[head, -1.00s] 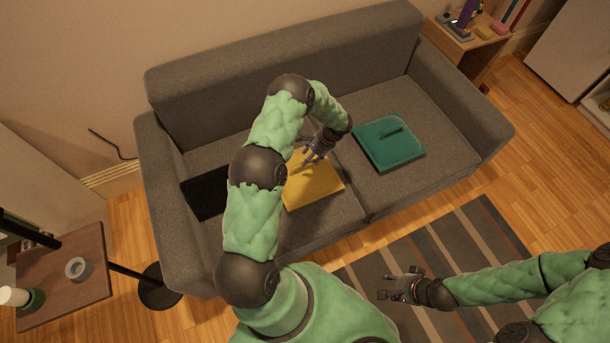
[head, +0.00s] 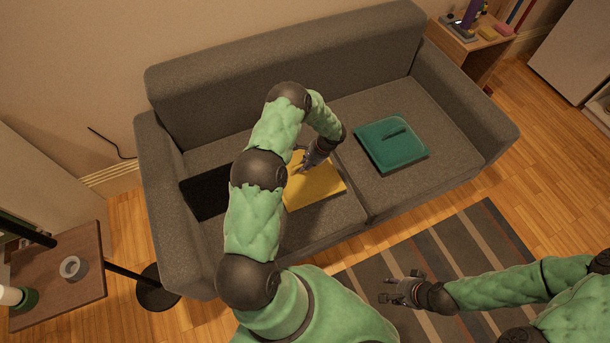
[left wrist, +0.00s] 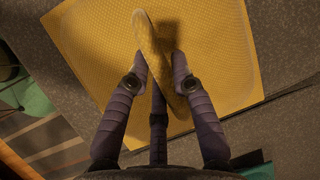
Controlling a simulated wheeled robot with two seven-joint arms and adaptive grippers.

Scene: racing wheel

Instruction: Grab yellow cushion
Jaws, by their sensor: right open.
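The yellow cushion (head: 318,187) lies on the left seat of the grey sofa, partly hidden by my left arm. A raised ridge runs along its top, seen in the left wrist view (left wrist: 155,50). My left gripper (head: 303,164) is over the cushion, pointing down. In the left wrist view its fingers (left wrist: 160,60) stand on both sides of the ridge, very close to it. Whether they press on it I cannot tell. My right gripper (head: 390,290) is open and empty above the striped rug.
A teal cushion (head: 392,145) with a similar ridge lies on the right seat of the grey sofa (head: 280,70). A side table (head: 60,285) with a cup stands at the left, beside a lamp stand. The striped rug (head: 480,245) is clear.

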